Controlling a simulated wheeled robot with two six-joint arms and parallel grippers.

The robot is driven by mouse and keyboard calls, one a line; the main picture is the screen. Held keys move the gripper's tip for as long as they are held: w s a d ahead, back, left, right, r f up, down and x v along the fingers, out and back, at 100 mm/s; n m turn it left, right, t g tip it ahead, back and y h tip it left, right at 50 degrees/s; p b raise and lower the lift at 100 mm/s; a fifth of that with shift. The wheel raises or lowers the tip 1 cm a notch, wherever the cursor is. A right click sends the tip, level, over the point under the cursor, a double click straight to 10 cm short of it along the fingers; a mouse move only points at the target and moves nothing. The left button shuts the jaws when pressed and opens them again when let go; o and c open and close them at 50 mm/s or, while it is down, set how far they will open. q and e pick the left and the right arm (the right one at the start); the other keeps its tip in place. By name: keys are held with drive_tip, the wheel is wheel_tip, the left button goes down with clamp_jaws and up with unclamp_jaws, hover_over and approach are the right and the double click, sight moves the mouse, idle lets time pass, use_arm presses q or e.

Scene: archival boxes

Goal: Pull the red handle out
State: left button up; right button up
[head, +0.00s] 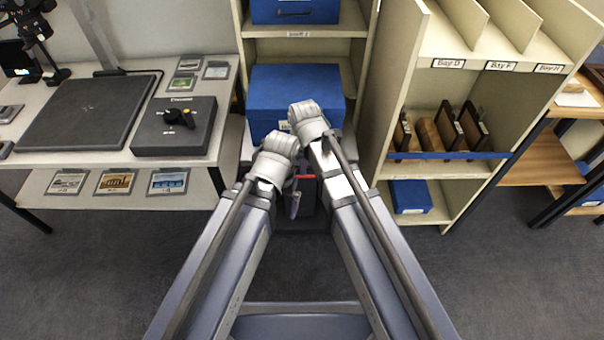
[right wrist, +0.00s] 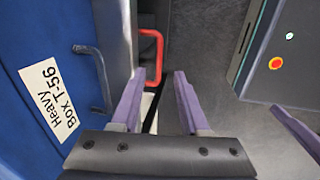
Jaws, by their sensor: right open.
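The red handle (right wrist: 158,45) is a bent bar in the right wrist view, just ahead of my right gripper (right wrist: 159,76). The gripper's two purple fingers are apart, with nothing seen between them; the handle lies beyond their tips. In the head view only a small red strip of the handle (head: 312,177) shows between my two arms; the rest is hidden. My left gripper (head: 294,204) shows as a small purple part below its wrist in the head view, left of the red strip. Its jaw opening cannot be made out.
A large blue box labelled Heavy Box T-56 (right wrist: 35,75), with a dark grip, fills the left of the right wrist view. A grey panel with a red button (right wrist: 275,63) is at the right. A shelf unit (head: 425,120) and a work table (head: 110,180) flank my arms.

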sight(302, 177)
drive_tip(key=f+b, duration=0.2)
drive_tip(key=w+f+b, duration=0.1)
drive_tip(key=f+b, duration=0.4)
drive_tip(key=shift+w+a+f+b, duration=0.25)
drive_tip(key=shift+w+f+b, duration=0.1)
drive_tip(key=shift+b, duration=0.05)
drive_tip(key=shift+c, duration=0.2)
clamp_jaws()
idle(1.4)
